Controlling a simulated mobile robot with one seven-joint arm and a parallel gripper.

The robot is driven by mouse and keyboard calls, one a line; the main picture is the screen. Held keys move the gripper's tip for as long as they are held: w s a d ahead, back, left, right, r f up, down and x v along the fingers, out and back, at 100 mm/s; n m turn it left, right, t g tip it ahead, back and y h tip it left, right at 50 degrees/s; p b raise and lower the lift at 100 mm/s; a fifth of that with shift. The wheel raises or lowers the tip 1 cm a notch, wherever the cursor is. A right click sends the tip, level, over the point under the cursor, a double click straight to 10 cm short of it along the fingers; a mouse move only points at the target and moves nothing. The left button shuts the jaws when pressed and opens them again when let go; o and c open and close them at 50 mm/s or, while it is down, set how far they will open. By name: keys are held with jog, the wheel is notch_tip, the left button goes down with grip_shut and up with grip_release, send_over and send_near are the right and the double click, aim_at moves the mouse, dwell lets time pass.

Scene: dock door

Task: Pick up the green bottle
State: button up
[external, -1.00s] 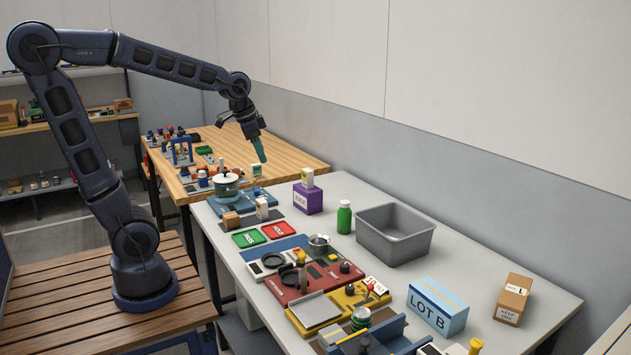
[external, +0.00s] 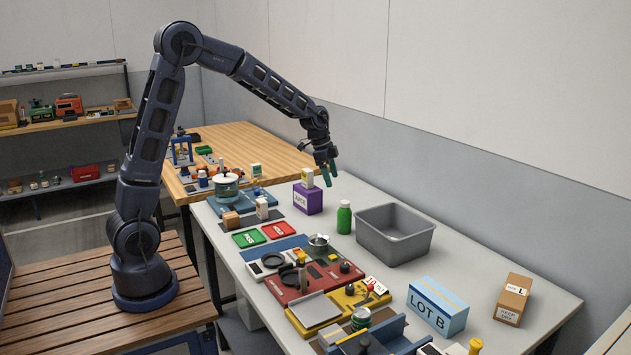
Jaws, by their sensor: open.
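The green bottle (external: 344,217) stands upright on the grey table, with a pale cap. It is between the purple juice box (external: 307,199) and the grey bin (external: 395,236). My gripper (external: 329,174) is open and empty, with its teal fingers pointing down.
The blue LOT B box (external: 438,306) and a brown carton (external: 513,299) stand at the right. Red and yellow trays with cookware crowd the table's front. A pot (external: 227,186) stands at the left. The wall runs behind the table.

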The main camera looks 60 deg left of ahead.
send_near(346, 209)
jog(key=w+a, duration=0.1)
jog(key=a, duration=0.1)
jog(key=shift+m, duration=0.4)
jog(key=shift+d+x, duration=0.15)
jog(key=shift+x, duration=2.7)
jog(key=shift+d+x, duration=0.1)
jog(key=shift+x, duration=2.7)
jog(key=shift+s, duration=0.1)
jog(key=c, duration=1.2)
jog(key=shift+r, duration=0.1)
jog(key=shift+c, duration=0.2)
